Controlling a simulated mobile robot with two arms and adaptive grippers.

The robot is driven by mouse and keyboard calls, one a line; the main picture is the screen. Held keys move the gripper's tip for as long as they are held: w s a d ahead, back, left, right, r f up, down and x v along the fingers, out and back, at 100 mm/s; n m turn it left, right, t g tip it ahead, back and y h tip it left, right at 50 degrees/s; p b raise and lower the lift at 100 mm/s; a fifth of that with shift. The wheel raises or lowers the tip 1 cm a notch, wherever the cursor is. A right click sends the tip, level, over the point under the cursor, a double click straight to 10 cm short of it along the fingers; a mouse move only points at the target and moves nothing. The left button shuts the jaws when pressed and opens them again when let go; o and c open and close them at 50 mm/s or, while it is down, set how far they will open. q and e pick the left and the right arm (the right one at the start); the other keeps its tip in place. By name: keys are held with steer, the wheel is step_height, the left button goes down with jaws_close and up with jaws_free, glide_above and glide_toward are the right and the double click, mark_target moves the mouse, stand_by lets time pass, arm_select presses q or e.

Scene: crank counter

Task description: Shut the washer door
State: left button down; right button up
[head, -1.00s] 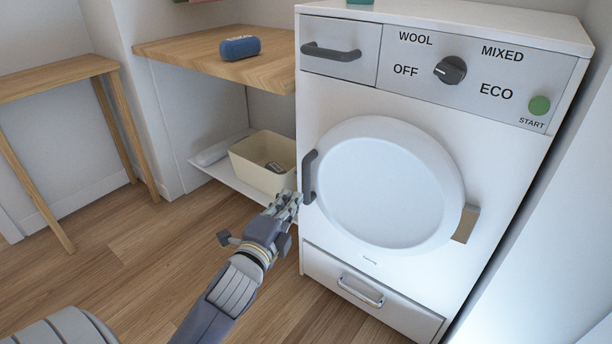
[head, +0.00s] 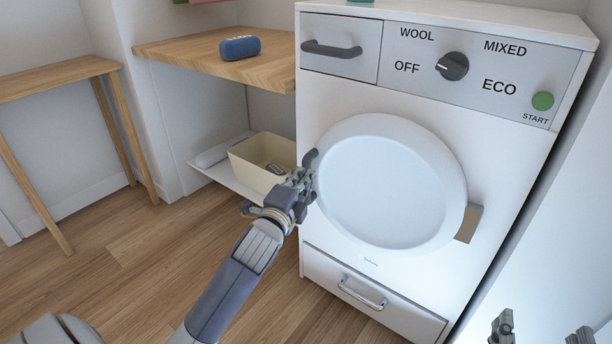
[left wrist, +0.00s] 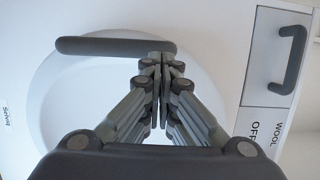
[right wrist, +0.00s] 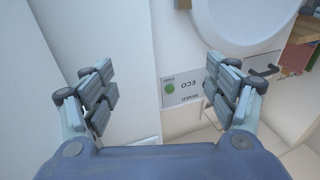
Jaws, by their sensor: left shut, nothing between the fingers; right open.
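The round white washer door (head: 385,190) is on the front of the white washer (head: 340,105). It looks flat against the front or nearly so; I cannot tell whether a small gap is left. Its dark handle (head: 309,158) is on the left edge, a tan hinge piece (head: 468,223) on the right. My left gripper (head: 308,178) is shut and empty at the handle. In the left wrist view its fingertips (left wrist: 163,62) overlap one end of the handle (left wrist: 100,46); contact is unclear. My right gripper (head: 541,330) is open and empty, low at the right.
A control panel with a knob (head: 452,66) and green start button (head: 543,101) is above the door. A drawer (head: 330,272) with a metal handle lies below. A cream bin (head: 250,163) stands on a low shelf left of the washer, under a wooden counter (head: 180,48).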

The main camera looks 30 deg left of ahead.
arm_select(q)
steer(key=shift+x, duration=0.95)
arm_select(e)
steer(key=shift+s+a+r+t, duration=0.1)
steer(key=shift+r+t, duration=0.3)
steer(key=shift+r, duration=0.35)
steer(key=shift+s+a+r+t, duration=0.1)
steer(key=shift+r+t, duration=0.3)
steer(key=shift+r, duration=0.3)
